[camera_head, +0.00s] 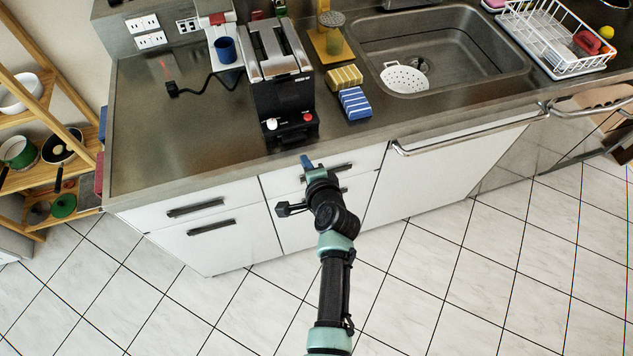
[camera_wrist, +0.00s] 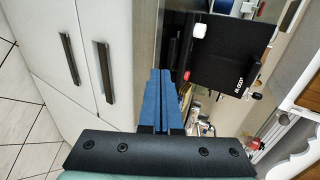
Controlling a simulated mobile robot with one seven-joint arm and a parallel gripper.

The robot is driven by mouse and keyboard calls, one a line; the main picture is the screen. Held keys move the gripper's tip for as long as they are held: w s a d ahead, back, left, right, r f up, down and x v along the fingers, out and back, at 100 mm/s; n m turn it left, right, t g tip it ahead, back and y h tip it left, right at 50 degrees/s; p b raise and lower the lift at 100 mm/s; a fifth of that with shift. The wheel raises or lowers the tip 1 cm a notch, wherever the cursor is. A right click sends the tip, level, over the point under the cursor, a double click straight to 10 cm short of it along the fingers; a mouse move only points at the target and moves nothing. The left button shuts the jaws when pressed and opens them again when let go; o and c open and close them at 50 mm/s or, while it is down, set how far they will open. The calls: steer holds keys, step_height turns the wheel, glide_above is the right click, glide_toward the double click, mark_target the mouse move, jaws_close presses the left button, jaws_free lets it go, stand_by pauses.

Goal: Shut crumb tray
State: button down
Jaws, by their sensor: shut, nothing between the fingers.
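The black and silver toaster (camera_head: 282,85) stands near the counter's front edge, its front with a white and a red knob toward me. It also shows in the wrist view (camera_wrist: 228,62). A dark piece low at its front (camera_wrist: 172,48) looks like the crumb tray; it appears to stick out a little, but how far I cannot tell. My gripper (camera_head: 307,161) has blue fingers, shut and empty, just in front of the counter edge and below the toaster front. In the wrist view the fingertips (camera_wrist: 161,72) point toward the low front of the toaster, apparently apart from it.
White drawers with dark handles (camera_head: 195,207) lie below the counter. A yellow sponge (camera_head: 344,77) and a blue striped one (camera_head: 355,103) lie right of the toaster.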

steer(key=v, duration=0.6)
steer(key=shift+s, duration=0.1)
steer(key=w+r+n+t, duration=0.2)
steer(key=r+n, duration=0.1)
steer(key=r, duration=0.9)
steer(key=w+r+n+t+h, duration=0.1)
steer(key=w+r+n+t, duration=0.15)
steer(key=r, duration=0.95)
steer(key=w+r+n+t, duration=0.2)
steer(key=r+n+t, duration=0.1)
steer(key=r, duration=0.9)
steer(key=s+r+n+t+h, duration=0.1)
steer(key=s+r+n+t, duration=0.1)
steer(key=s+r, duration=0.4)
steer(key=s+r+n+t+h, duration=0.1)
steer(key=s+r, duration=0.4)
steer(key=r, duration=0.9)
steer(key=s+r+n+t, duration=0.3)
steer(key=s+r+t, duration=0.2)
steer(key=r, duration=0.5)
steer(key=shift+s+d+h, duration=0.4)
steer(key=shift+s+d, duration=0.1)
steer(key=shift+s, duration=0.35)
